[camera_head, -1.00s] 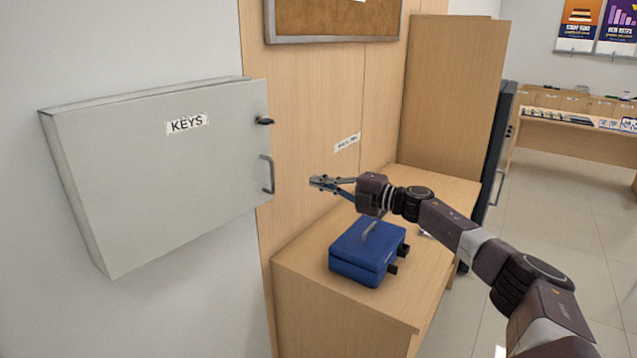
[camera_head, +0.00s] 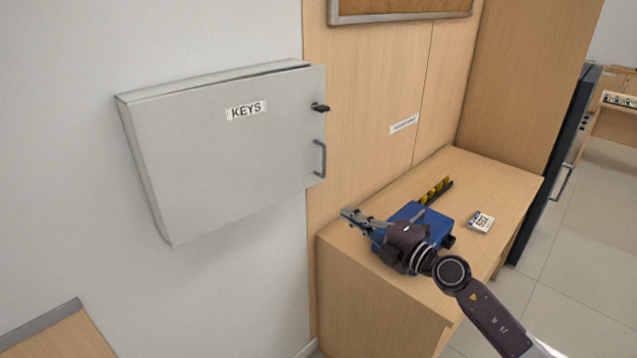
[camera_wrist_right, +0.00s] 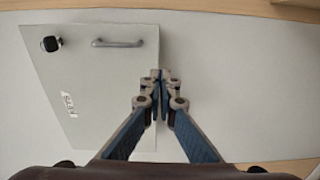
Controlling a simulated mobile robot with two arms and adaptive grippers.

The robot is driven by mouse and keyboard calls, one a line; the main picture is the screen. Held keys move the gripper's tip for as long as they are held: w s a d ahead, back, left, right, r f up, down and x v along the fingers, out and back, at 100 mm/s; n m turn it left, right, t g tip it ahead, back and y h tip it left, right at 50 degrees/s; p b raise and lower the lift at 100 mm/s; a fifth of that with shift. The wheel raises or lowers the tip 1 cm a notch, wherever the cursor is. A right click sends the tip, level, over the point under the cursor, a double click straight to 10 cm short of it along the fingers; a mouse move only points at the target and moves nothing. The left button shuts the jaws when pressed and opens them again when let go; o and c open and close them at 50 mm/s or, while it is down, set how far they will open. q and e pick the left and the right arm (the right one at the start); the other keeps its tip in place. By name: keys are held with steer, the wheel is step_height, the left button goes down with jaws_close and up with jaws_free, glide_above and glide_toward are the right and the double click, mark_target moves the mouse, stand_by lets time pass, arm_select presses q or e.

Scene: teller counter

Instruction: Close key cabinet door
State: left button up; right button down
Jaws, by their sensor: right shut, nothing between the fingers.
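The grey key cabinet (camera_head: 225,155) hangs on the wall at left in the head view, its front marked KEYS. Its door (camera_head: 240,170) lies close to the body; a narrow dark line shows at the top right, and I cannot tell if it is fully shut. The door handle (camera_head: 321,159) and the lock with its key (camera_head: 320,107) are at the right edge. My right gripper (camera_head: 349,214) is shut and empty, right of and below the handle, apart from it. The wrist view shows the door (camera_wrist_right: 100,75), handle (camera_wrist_right: 118,43) and gripper (camera_wrist_right: 158,76). My left gripper is out of view.
A wooden counter (camera_head: 400,305) stands right of the cabinet, with a blue box (camera_head: 398,217) partly behind my right gripper. A yellow-black striped item (camera_head: 436,190) and a small white calendar-like block (camera_head: 481,222) lie there. A wooden surface (camera_head: 60,340) shows at lower left.

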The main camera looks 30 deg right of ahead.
steer(key=s+r, duration=0.1)
glide_toward(311, 185)
steer(key=shift+h, duration=0.3)
steer(key=x, duration=0.3)
steer(key=p+x, duration=0.1)
steer(key=x, duration=0.1)
steer(key=shift+w+a+r, duration=0.1)
steer(key=shift+w+a, duration=0.05)
steer(key=shift+a, duration=0.15)
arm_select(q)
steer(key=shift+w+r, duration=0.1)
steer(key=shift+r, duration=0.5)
arm_select(e)
steer(key=shift+x, duration=0.8)
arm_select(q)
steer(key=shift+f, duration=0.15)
